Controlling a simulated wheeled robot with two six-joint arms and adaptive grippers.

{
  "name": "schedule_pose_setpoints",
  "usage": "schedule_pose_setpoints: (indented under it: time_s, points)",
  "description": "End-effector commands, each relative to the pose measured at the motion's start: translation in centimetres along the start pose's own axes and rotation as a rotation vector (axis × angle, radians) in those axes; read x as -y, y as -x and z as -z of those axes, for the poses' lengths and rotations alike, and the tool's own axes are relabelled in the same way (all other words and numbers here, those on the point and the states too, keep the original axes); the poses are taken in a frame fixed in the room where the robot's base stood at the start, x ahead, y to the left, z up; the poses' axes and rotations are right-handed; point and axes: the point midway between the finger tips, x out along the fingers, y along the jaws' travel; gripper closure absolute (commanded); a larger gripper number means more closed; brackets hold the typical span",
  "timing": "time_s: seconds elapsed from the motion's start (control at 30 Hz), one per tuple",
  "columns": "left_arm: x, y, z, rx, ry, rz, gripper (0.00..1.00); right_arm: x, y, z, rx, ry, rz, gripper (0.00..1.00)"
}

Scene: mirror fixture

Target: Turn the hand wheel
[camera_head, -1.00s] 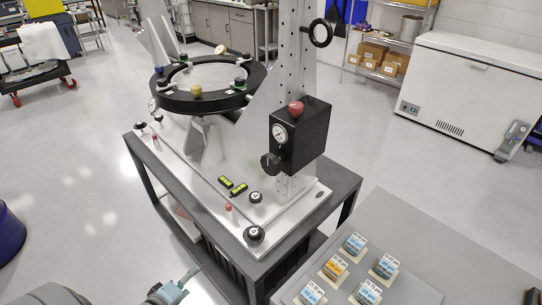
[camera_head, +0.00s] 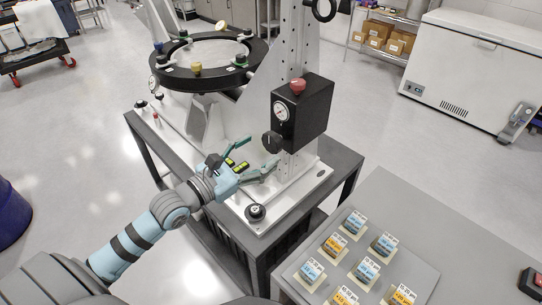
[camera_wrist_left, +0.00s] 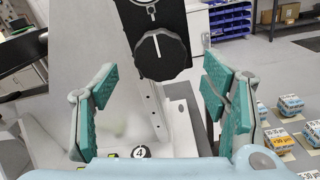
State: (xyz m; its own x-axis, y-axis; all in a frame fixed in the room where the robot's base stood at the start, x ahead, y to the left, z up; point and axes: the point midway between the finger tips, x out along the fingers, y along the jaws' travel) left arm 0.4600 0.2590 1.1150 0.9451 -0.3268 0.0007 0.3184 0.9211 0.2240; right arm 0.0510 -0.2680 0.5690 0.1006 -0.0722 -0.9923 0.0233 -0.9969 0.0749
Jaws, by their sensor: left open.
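The hand wheel appears to be the black ribbed knob (camera_head: 272,141) with a white line, on the lower left of the black gauge box (camera_head: 303,110). In the left wrist view the knob (camera_wrist_left: 162,56) faces me, its white line nearly upright. My left gripper (camera_head: 263,154) is open and empty, its teal fingers spread close in front of the knob and slightly below it. In the left wrist view the fingers (camera_wrist_left: 160,84) stand on either side of and below the knob, apart from it. My right gripper is not in view.
The fixture's light metal base (camera_head: 290,185) sits on a dark cart (camera_head: 345,170), with a numbered black knob (camera_head: 255,212) near its front corner. A black ring (camera_head: 187,80) stands behind. A grey table (camera_head: 415,260) with several labelled blocks is at right. A white freezer (camera_head: 470,70) stands beyond.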

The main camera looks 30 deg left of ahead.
Motion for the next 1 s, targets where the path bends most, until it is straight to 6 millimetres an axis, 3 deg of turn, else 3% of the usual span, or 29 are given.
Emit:
schedule_pose_setpoints:
  time_s: [0.03, 0.1, 0.3, 0.57, 0.9, 1.0]
  points:
    - [0.2, -1.2, 1.0, 0.009, 0.004, -0.005, 0.33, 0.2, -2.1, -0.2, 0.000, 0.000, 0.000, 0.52]
    - [0.2, -2.6, 0.7, 0.007, 0.004, -0.001, 0.33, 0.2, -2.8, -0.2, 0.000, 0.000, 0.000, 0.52]
    - [0.1, -4.8, 0.2, 0.002, 0.003, 0.001, 0.33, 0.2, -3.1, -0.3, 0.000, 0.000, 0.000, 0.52]
    - [0.1, -5.0, 0.0, 0.000, 0.001, 0.003, 0.33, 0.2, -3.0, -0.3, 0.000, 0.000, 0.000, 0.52]
    - [0.1, -4.9, 0.0, -0.001, 0.001, 0.002, 0.82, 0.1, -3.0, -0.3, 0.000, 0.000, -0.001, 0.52]
    - [0.0, -4.9, 0.0, -0.001, 0.000, 0.002, 0.82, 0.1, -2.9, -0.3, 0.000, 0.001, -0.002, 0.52]
